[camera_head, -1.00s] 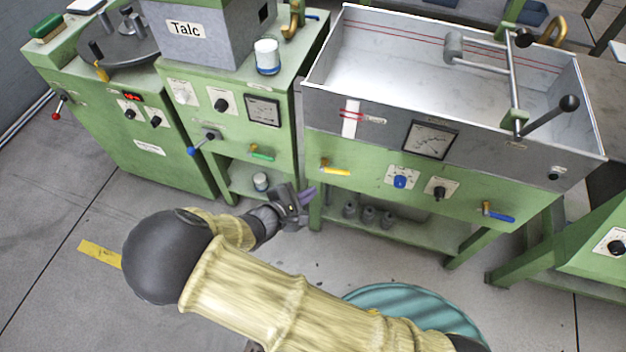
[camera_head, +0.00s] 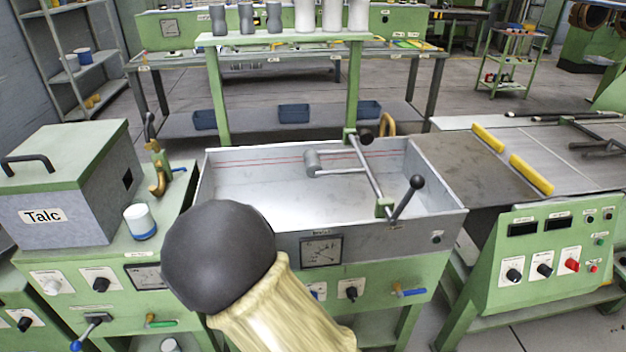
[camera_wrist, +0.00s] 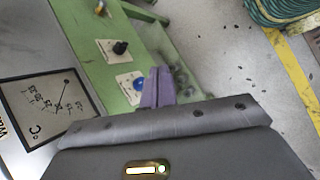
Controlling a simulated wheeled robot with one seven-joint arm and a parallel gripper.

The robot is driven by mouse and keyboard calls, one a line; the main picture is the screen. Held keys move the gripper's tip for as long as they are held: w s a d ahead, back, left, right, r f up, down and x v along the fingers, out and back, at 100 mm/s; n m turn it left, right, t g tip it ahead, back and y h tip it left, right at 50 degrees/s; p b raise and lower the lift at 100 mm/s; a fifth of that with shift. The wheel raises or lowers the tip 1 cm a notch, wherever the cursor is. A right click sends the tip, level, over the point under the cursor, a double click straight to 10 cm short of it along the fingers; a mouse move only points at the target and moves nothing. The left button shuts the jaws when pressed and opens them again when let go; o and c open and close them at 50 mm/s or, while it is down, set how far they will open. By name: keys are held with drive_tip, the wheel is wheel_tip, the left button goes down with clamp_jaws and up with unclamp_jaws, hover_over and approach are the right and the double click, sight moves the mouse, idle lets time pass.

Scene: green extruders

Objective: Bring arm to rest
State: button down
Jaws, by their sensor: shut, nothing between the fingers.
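My gripper (camera_wrist: 157,90) shows in the wrist view, its purple fingers together and empty. It is in front of a green machine panel (camera_wrist: 85,45) with a black knob and a blue knob. In the head view my arm (camera_head: 218,258) rises from the bottom, bent at a dark round joint; the gripper is hidden there. The joint overlaps the front left of the metal basin (camera_head: 250,180) in the picture.
A dial gauge (camera_wrist: 52,105) is close by on the left in the wrist view. A Talc box (camera_head: 60,190) and a white-blue cup (camera_head: 140,222) stand at left. A control panel (camera_head: 545,255) stands at right. Open floor (camera_wrist: 225,50) lies beyond the green panel.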

drive_tip(key=s+d+r+m+y, duration=0.2)
drive_tip(key=d+r+m+y, duration=0.1)
drive_tip(key=d+r+m, duration=0.5)
drive_tip(key=s+d+r+m+y, duration=0.1)
drive_tip(key=d+r+m+y, duration=0.2)
drive_tip(key=d+r+m, duration=0.5)
wheel_tip(320, 180, up, 11)
drive_tip(key=d+n+p, duration=0.1)
drive_tip(key=n+p, duration=0.1)
drive_tip(key=p, duration=1.2)
drive_tip(key=shift+s+d+r+g+p, duration=0.2)
drive_tip(key=shift+d+g+p, duration=0.1)
drive_tip(key=shift+g+p, duration=0.1)
